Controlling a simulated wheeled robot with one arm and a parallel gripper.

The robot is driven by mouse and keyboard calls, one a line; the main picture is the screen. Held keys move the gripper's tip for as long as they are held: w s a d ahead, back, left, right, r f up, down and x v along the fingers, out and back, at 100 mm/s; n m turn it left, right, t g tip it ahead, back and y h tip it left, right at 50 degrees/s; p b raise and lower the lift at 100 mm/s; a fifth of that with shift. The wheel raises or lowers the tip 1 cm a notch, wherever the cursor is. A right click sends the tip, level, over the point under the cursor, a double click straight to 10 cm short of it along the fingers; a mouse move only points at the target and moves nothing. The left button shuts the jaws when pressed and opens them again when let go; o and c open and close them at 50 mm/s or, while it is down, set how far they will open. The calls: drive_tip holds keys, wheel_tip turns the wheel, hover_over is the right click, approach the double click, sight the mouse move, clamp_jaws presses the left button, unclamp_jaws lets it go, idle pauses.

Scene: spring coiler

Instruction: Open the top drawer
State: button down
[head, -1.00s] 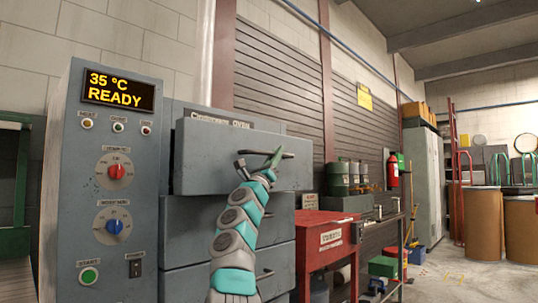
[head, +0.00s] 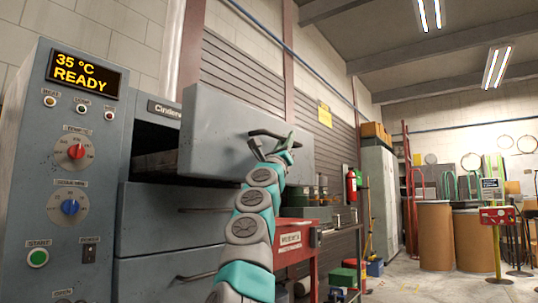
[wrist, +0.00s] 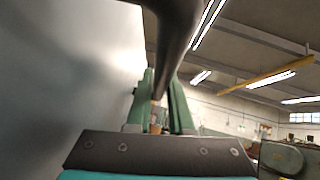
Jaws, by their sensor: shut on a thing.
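The top drawer (head: 215,130) of the grey oven cabinet is pulled out, and a dark gap shows between its front and the cabinet body. My gripper (head: 272,147) is at the dark bar handle on the drawer front. In the wrist view, the green fingers of my gripper (wrist: 160,100) stand on both sides of the dark handle (wrist: 172,35), shut on it. The drawer front (wrist: 60,80) fills the left of the wrist view. The inside of the drawer is mostly hidden behind its front.
Two lower drawers (head: 160,220) with bar handles are shut below. A control panel (head: 70,170) reading 35 °C READY stands at the left. A red bench (head: 300,238) stands just right of the cabinet. Open floor (head: 430,285) lies further right.

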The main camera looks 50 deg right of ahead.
drive_tip(key=shift+s+d+b, duration=0.15)
drive_tip(key=shift+s+b, duration=0.35)
drive_tip(key=shift+s, duration=1.45)
drive_tip(key=c, duration=0.8)
unclamp_jaws()
drive_tip(key=shift+w, duration=0.1)
drive_tip(key=shift+f, duration=0.1)
drive_tip(key=shift+b+v, duration=1)
drive_tip(key=shift+v, duration=2.8)
